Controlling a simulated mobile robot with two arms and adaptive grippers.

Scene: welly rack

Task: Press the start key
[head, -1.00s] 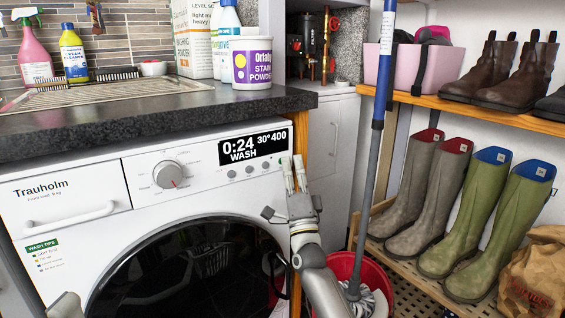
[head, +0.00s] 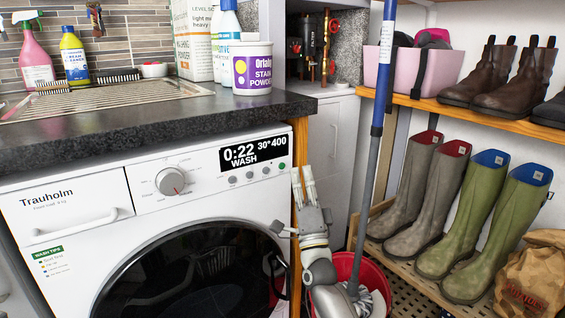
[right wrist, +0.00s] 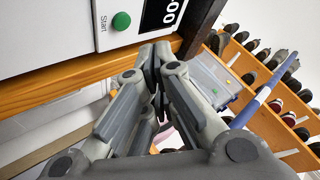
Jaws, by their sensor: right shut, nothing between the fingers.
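The white washing machine (head: 75,222) stands under the dark counter. Its display (head: 253,152) is lit and reads 0:22, WASH, 30° 400. The green start key (head: 282,166) is at the right end of the row of keys below the display. It also shows in the right wrist view as a round green button (right wrist: 121,21) with "Start" beside it. My right gripper (head: 302,174) is shut and empty, just right of the key and apart from it. In the right wrist view its fingertips (right wrist: 155,55) are below and right of the key. My left gripper is out of view.
The programme dial (head: 170,181) is left of the display. A blue and grey mop handle (head: 371,140) rises from a red bucket (head: 344,265) right of my arm. Wellies (head: 440,190) and boots stand on the rack at right.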

